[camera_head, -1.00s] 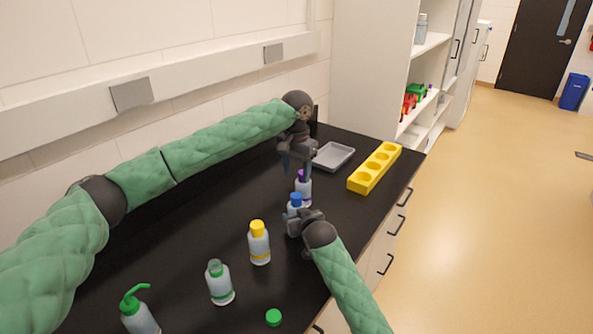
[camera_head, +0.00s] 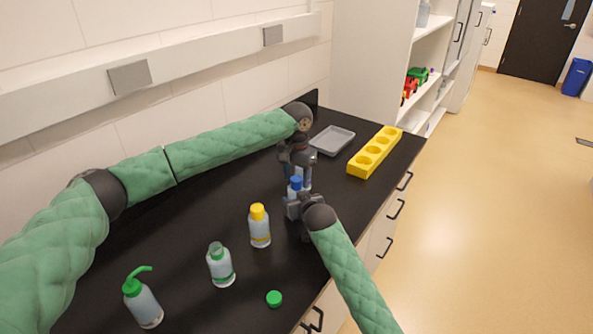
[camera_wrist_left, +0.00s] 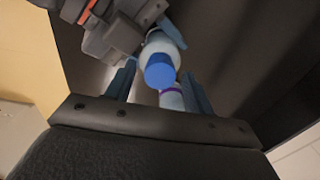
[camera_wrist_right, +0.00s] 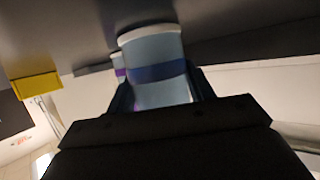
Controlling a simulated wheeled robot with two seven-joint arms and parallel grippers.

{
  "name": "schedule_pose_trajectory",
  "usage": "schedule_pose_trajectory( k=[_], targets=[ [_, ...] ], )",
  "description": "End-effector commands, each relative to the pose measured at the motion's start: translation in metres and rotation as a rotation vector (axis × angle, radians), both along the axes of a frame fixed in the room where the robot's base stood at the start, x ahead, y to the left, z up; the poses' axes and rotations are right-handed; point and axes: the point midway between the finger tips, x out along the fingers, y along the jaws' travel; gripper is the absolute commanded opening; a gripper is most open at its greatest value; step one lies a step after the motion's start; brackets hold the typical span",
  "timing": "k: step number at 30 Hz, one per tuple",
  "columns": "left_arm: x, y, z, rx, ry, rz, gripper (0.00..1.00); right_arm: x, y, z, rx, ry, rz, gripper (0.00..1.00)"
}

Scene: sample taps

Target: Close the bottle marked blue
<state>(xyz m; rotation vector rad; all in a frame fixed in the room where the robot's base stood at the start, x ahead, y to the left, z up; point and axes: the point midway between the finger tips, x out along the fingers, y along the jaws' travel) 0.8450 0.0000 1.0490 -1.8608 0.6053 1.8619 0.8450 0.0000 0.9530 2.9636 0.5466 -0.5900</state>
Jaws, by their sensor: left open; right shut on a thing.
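The bottle marked blue (camera_head: 291,191) stands on the black bench, and its blue band (camera_wrist_right: 158,72) shows in the right wrist view. A blue cap (camera_head: 296,182) sits on its top; whether it is screwed tight I cannot tell. The cap also shows in the left wrist view (camera_wrist_left: 160,72). My right gripper (camera_head: 296,206) is shut around the bottle's body from the front. My left gripper (camera_head: 298,166) is open and points down just above and behind the cap, its fingers either side of it in its wrist view, with no clear contact.
A purple-banded bottle (camera_wrist_left: 172,98) stands close behind, mostly hidden in the head view. A yellow-capped bottle (camera_head: 259,227), an open green-banded bottle (camera_head: 220,266), a loose green cap (camera_head: 274,298) and a wash bottle (camera_head: 143,304) stand nearer. A grey tray (camera_head: 333,139) and yellow rack (camera_head: 375,152) lie beyond.

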Motion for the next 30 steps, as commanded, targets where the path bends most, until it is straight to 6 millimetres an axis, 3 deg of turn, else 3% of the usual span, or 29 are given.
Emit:
schedule_pose_trajectory(
  k=[8,15,26,27,30],
  targets=[
    [0.0001,0.0001,-0.0006,0.000,0.000,0.000,0.51,-0.0001,0.0000,-0.0007,0.000,0.001,0.000,0.00],
    [0.0001,0.0002,-0.0004,0.000,0.000,0.000,0.07,-0.0001,0.0000,-0.0007,0.000,0.001,0.000,0.00],
    [0.0002,0.0003,-0.0003,0.000,0.000,-0.009,0.06,-0.0001,-0.0001,-0.0008,0.000,0.001,0.000,0.00],
    [0.0002,0.0003,-0.0003,0.000,0.000,-0.008,0.41,-0.0001,-0.0001,-0.0008,0.000,0.001,0.000,0.00],
    [0.0002,0.0003,-0.0003,0.000,0.000,-0.008,0.59,-0.0001,-0.0001,-0.0008,0.000,0.001,0.000,0.00]
  ],
)
